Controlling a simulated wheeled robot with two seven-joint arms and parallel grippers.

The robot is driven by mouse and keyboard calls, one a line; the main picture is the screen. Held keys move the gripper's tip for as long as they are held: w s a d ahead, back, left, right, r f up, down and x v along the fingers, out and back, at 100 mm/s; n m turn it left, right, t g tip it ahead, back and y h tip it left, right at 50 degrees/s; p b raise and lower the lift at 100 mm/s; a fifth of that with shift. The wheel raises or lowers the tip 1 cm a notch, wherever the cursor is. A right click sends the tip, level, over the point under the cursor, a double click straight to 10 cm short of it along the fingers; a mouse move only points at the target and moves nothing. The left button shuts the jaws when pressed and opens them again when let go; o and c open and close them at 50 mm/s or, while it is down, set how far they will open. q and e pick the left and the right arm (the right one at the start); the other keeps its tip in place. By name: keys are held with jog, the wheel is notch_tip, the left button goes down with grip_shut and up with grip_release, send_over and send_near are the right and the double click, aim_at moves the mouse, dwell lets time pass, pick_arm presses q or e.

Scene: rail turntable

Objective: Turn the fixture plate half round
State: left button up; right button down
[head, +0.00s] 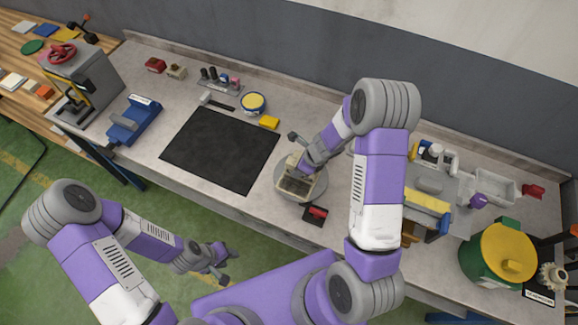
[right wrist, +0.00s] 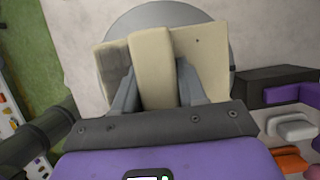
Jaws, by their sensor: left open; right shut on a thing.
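The turntable is a round grey disc (head: 287,184) on the bench, right of the black mat. A beige fixture plate (head: 294,185) with raised edges lies on it, and a thick upright beige rib (right wrist: 152,65) stands on the plate in the right wrist view. My right gripper (right wrist: 152,88) has one finger on each side of this rib and is shut on it. In the head view my right wrist hides part of the plate and disc. My left gripper (head: 222,266) is open and empty, low over the green floor in front of the bench.
A black mat (head: 220,149) lies left of the turntable. A small red and black item (head: 315,213) sits close to the disc's front. A green bin with yellow lid (head: 503,252) stands at the right.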

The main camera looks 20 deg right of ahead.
jog(key=shift+w+r, duration=0.1)
jog(key=shift+r, duration=0.05)
dwell(0.4)
jog(key=c, duration=0.9)
grip_release()
jog(key=shift+o, duration=0.9)
jog(key=p+v, duration=0.2)
jog(key=v, duration=0.5)
jog(key=shift+d+r+p, duration=0.1)
jog(key=shift+r+p, duration=0.05)
jog(key=shift+p, duration=0.15)
